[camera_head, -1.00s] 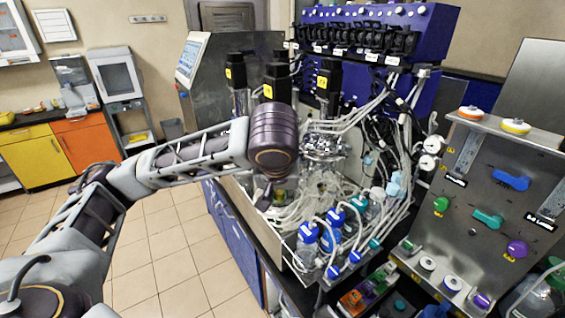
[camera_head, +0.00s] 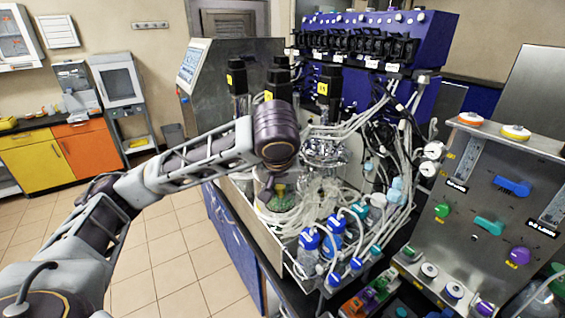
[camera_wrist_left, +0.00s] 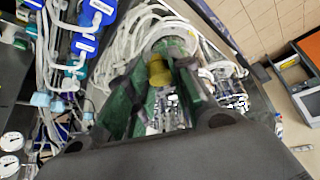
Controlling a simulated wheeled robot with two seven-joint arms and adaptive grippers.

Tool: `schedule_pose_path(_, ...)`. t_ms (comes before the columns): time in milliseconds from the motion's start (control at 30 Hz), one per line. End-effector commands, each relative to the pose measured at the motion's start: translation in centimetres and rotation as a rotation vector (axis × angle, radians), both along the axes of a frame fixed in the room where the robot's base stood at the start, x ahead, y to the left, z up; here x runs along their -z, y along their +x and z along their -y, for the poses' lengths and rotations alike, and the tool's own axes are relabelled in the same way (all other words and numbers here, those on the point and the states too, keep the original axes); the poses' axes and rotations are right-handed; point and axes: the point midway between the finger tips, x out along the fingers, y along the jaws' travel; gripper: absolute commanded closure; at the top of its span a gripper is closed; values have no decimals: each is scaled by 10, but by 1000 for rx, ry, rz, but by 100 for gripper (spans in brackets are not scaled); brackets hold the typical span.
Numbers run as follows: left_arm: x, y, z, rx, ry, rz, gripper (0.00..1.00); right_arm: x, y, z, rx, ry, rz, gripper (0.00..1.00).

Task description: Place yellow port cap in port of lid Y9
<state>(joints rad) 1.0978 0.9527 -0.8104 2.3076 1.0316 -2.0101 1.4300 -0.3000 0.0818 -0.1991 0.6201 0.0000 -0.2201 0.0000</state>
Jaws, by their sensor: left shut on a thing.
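My left gripper (camera_wrist_left: 165,62) is shut on a yellow port cap (camera_wrist_left: 158,76), seen between the green fingers in the left wrist view. In the head view its wrist hides most of the hand, and only a green patch shows below the wrist. The cap is above a mass of white tubing at the bioreactors. Black motors with yellow labels stand on the bioreactors, a left one (camera_head: 237,78) and a right one (camera_head: 328,82). I cannot read which lid is Y9. Its port is hidden or too small to make out. My right gripper is out of view.
Blue-capped bottles (camera_head: 309,240) and looped tubes crowd the bench front. A blue pump rack (camera_head: 385,30) stands behind. A steel panel with coloured valves (camera_head: 488,226) stands at right. The tiled floor (camera_head: 175,255) at left is clear.

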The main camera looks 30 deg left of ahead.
Motion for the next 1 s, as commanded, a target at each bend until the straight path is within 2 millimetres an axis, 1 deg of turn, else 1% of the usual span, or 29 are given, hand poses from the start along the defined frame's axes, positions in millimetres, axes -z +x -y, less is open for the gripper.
schedule_pose_path(100, 1, 16, -7, -3, -3, -3, 91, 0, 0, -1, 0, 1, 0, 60)
schedule_pose_path(600, 2, 79, -36, -2, -3, -4, 91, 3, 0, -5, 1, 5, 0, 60)
schedule_pose_path(800, 0, 93, -42, 0, -2, 0, 91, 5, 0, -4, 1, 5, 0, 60)
schedule_pose_path(1000, 0, 95, -43, -1, 0, 1, 91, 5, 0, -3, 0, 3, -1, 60)
